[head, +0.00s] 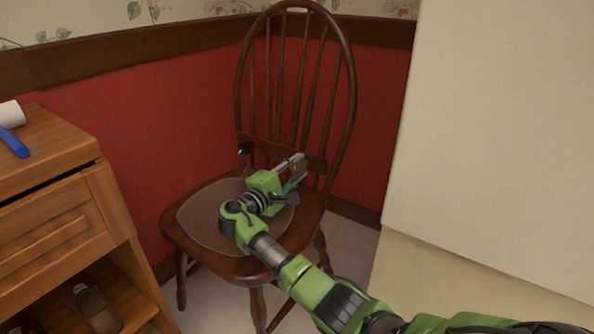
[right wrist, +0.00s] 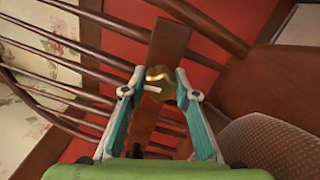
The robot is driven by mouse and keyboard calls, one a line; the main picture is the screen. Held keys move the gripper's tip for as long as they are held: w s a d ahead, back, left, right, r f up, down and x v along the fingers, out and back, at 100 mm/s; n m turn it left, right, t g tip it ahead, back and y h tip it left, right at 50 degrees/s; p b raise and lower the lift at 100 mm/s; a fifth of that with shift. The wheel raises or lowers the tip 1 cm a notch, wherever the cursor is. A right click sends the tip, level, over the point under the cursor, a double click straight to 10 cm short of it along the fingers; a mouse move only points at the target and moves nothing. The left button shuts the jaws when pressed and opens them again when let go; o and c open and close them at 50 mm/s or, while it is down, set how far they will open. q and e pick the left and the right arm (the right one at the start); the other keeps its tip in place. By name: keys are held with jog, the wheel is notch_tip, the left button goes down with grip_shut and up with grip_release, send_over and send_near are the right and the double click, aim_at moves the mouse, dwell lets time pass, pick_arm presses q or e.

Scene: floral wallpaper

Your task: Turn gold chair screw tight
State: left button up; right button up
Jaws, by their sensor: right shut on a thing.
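A dark wooden spindle-back chair (head: 293,112) stands against the red wall, with a pale round cushion or pad on its seat. In the right wrist view the gold screw (right wrist: 157,76) sits on a brown wooden slat of the chair back. My right gripper (right wrist: 157,84) has its two teal and grey fingers on either side of the gold screw and is shut on it. In the head view my right gripper (head: 297,172) reaches over the seat to the lower chair back, and the screw is hard to make out there. My left gripper is not in view.
A wooden cabinet (head: 60,230) stands at the left, with a white roll with a blue handle (head: 14,140) on top and shoes (head: 97,305) on its lower shelf. A small black thing (head: 245,148) is at the chair back. A large cream panel (head: 490,140) fills the right.

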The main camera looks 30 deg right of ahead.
jog(key=shift+f, duration=0.1)
dwell(0.4)
jog(key=o, duration=1.1)
jog(key=shift+a, duration=0.15)
jog(key=v, duration=1.2)
